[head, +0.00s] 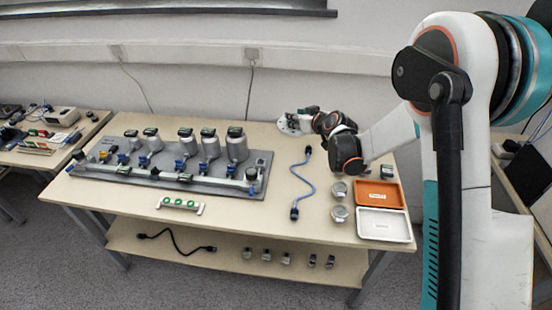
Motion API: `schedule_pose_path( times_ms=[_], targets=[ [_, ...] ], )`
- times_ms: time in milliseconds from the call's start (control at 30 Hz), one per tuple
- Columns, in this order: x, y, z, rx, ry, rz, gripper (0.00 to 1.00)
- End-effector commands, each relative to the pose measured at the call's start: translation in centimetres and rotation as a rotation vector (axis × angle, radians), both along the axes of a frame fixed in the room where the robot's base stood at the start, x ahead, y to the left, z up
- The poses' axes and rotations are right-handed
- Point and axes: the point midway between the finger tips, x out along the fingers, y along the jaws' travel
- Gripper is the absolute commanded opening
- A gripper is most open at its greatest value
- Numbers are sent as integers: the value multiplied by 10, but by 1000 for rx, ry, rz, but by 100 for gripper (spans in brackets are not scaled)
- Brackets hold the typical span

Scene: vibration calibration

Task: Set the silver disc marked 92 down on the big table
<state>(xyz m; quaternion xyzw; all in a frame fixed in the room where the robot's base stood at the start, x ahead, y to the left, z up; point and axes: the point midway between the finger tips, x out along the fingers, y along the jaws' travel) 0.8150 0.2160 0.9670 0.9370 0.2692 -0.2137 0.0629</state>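My gripper (298,114) is at the back of the big table (270,190), right of the grey plate. A pale round disc (284,126) shows just below and left of it, partly covered by the gripper. I cannot tell whether the fingers are open or shut on this disc, or whether it touches the table. Two small silver round pieces, one behind (339,188) and one in front (340,214), stand left of the trays. No number 92 can be read on any of them.
A grey plate (225,185) with several silver cylinders fills the table's left. A blue cable (304,180) lies mid-right. An orange tray (362,200) and a white tray (384,238) are at the right. The lower shelf (225,261) holds a black cable and several small parts.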

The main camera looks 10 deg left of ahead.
Motion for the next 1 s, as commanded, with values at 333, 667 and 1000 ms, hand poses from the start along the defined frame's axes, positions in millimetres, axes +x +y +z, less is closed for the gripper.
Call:
schedule_pose_path(
  times_ms=[333,667,1000],
  targets=[
    [0,-1,-85,1,-1,-1,0],
    [0,-1,-139,1,-1,-1,0],
    [0,-1,-166,1,-1,-1,0]
  ],
)
